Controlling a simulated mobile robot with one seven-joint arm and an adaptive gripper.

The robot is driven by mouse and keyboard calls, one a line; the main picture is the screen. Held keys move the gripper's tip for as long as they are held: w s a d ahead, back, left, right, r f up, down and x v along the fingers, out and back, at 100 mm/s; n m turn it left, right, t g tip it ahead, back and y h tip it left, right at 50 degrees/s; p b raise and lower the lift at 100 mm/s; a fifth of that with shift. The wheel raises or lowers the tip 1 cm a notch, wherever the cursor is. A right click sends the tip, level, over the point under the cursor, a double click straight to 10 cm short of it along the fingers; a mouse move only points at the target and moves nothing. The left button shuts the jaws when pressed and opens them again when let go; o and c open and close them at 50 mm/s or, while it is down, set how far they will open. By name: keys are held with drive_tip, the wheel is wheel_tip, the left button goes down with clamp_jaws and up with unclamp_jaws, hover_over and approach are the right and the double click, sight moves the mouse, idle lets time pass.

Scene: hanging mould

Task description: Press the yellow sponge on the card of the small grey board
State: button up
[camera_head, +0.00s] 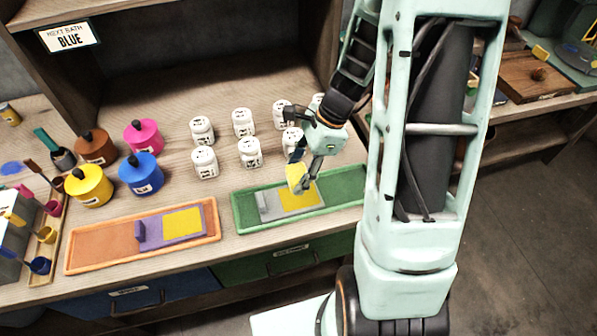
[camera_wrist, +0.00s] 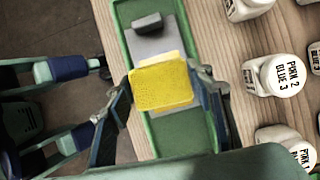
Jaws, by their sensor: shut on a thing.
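My gripper (camera_head: 303,181) is shut on the yellow sponge (camera_head: 295,174). In the wrist view the sponge (camera_wrist: 162,87) sits between the two fingers. The small grey board (camera_head: 269,208) lies in the green tray (camera_head: 240,220), with a dark grey grip block at one end. Its yellow card (camera_head: 299,198) lies flat on it. The sponge is over or beside the card; whether it touches cannot be told. In the wrist view the sponge hides most of the card, and a pale yellow edge (camera_wrist: 173,57) shows past it.
An orange tray (camera_head: 90,262) with a purple board (camera_head: 152,238) and its yellow card stands to the left. Several white labelled jars (camera_head: 250,153) stand behind the green tray. Coloured pots (camera_head: 140,174) stand at the back left. Bare wood lies between the trays and the jars.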

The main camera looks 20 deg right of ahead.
sight(293, 198)
drive_tip(key=shift+f+b, duration=2.6)
drive_tip(key=shift+f, duration=0.45)
drive_tip(key=shift+f+b, duration=0.35)
drive_tip(key=shift+f, duration=0.2)
drive_tip(key=shift+r+p, duration=3.15)
drive_tip(key=shift+r, duration=0.4)
